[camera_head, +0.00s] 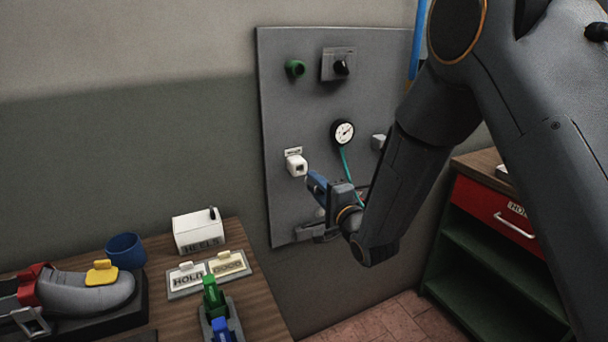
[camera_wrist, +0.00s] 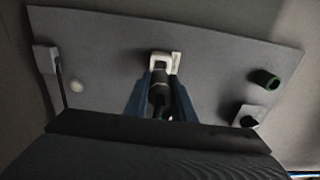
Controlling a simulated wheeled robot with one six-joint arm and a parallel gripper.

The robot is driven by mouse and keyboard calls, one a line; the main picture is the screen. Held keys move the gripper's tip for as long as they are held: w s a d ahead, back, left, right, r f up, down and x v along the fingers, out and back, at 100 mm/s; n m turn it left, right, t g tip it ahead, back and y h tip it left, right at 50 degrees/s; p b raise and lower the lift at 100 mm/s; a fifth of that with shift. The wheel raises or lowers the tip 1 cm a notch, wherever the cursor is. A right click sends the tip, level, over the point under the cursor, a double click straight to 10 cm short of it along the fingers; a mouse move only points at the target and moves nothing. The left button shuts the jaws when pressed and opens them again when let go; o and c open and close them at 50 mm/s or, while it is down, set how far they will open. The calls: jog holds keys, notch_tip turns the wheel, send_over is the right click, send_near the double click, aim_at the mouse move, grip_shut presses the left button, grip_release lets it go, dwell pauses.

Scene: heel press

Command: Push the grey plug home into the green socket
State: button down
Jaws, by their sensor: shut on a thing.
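My gripper (camera_head: 315,183) is in front of the wall panel, its blue fingers pointing at a white socket (camera_head: 297,164) on the panel's left side. In the wrist view my gripper (camera_wrist: 162,80) is shut on a dark grey plug (camera_wrist: 158,96). The plug points at the white socket (camera_wrist: 161,62); whether its tip touches that socket I cannot tell. The green socket (camera_head: 295,68) is at the panel's upper left, well above my gripper. It also shows at the right in the wrist view (camera_wrist: 265,80), apart from the plug. The plug is not clear in the head view.
The grey panel (camera_head: 290,115) also bears a black-knobbed switch (camera_head: 341,67), a gauge (camera_head: 343,132) with a teal line (camera_head: 345,163) below it, and a small grey box (camera_head: 378,142). A bench (camera_head: 262,300) with a shoe last stands lower left; a red-drawer cabinet (camera_head: 490,205) stands right.

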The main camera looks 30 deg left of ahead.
dwell(0.3)
jog(key=shift+v, duration=1)
notch_tip(320, 180, up, 28)
jog(key=p, duration=1.3)
jog(key=shift+p, duration=0.3)
dwell(0.8)
jog(key=shift+a, duration=0.1)
jog(key=shift+b+x, duration=0.75)
jog(key=shift+x, duration=1.65)
dwell(0.6)
